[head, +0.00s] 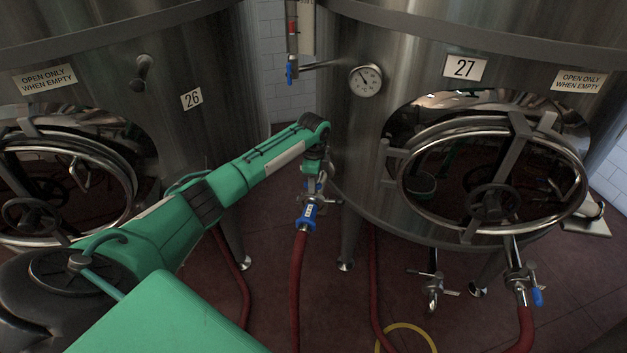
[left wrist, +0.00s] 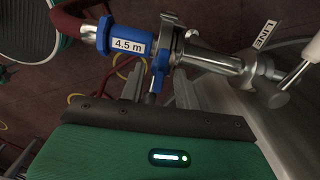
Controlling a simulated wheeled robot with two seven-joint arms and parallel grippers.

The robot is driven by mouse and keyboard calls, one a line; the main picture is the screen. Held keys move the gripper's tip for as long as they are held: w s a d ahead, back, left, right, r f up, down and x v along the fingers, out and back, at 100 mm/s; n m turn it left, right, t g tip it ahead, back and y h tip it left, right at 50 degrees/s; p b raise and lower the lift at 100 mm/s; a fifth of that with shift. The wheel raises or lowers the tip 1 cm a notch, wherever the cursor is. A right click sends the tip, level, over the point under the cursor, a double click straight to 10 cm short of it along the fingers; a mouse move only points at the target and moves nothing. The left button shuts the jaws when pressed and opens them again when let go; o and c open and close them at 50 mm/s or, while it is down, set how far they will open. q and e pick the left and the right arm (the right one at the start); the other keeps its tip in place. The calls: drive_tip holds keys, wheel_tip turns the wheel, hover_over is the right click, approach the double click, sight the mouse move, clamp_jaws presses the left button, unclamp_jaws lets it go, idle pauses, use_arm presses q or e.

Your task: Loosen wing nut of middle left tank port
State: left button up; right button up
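My left gripper (head: 313,178) is at a hose joint between the two tanks, with the arm reaching in from the left. In the left wrist view its two grey fingers (left wrist: 159,88) are apart. A metal clamp (left wrist: 171,38) sits just beyond them, around the joint of a steel pipe (left wrist: 215,60) and a blue hose coupling (left wrist: 106,38) marked 4.5 m. In the head view the blue coupling (head: 308,214) hangs below the gripper on a red hose (head: 298,270). My right gripper is out of view.
Tank 27 (head: 350,150) stands close right of my gripper, with a round hatch (head: 405,185) and a gauge (head: 366,80). Tank 26 (head: 200,60) is at the left. Red hoses and a yellow hose (head: 425,332) lie on the floor.

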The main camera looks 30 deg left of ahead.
use_arm(q)
clamp_jaws()
